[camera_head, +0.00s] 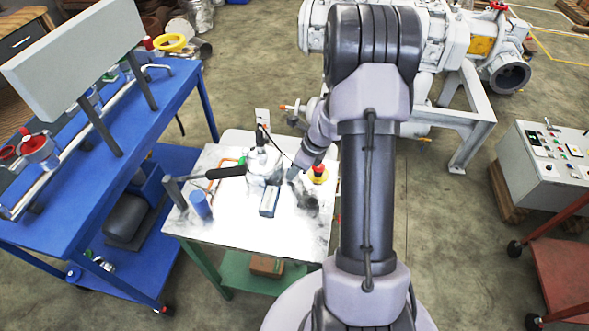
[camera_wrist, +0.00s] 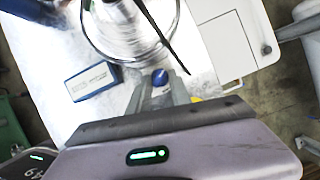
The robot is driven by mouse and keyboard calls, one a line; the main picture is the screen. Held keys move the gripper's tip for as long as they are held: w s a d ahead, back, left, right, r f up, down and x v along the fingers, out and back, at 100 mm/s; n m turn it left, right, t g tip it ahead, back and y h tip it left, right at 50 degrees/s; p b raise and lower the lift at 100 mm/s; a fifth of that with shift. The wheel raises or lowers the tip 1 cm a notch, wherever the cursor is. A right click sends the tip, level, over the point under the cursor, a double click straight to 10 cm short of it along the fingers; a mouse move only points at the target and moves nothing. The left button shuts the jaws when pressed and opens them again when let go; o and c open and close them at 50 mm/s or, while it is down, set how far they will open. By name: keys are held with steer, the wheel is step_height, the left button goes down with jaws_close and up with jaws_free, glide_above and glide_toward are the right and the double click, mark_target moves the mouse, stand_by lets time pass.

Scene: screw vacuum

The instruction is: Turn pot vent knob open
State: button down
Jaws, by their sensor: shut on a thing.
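The pot (camera_head: 264,166) is a shiny metal vessel on the white-topped work table (camera_head: 250,238). In the wrist view the pot (camera_wrist: 128,38) fills the upper middle, with a dark thin line crossing it. The blue vent knob (camera_wrist: 159,77) sits at the pot's near side. My gripper (camera_wrist: 162,88) is shut on this knob, with its grey fingers on either side of it. In the head view my gripper (camera_head: 294,174) is at the right side of the pot, and the knob cannot be made out there.
A blue box (camera_head: 269,202) lies on the table near the pot; it also shows in the wrist view (camera_wrist: 94,81). A black-handled tool (camera_head: 226,172), a blue cylinder (camera_head: 201,206) and a yellow-and-red button (camera_head: 318,174) stand around it. A blue workbench (camera_head: 178,98) is at left.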

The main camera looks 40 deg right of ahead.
steer(key=shift+a+m+t+h+b, duration=0.25)
steer(key=shift+m+h, duration=0.2)
steer(key=shift+m, duration=0.8)
steer(key=shift+m+t+h+b, duration=0.15)
steer(key=shift+m+h+b, duration=0.25)
steer(key=shift+m, duration=0.85)
steer(key=c, duration=1.2)
jaws_free()
steer(key=shift+s, duration=0.1)
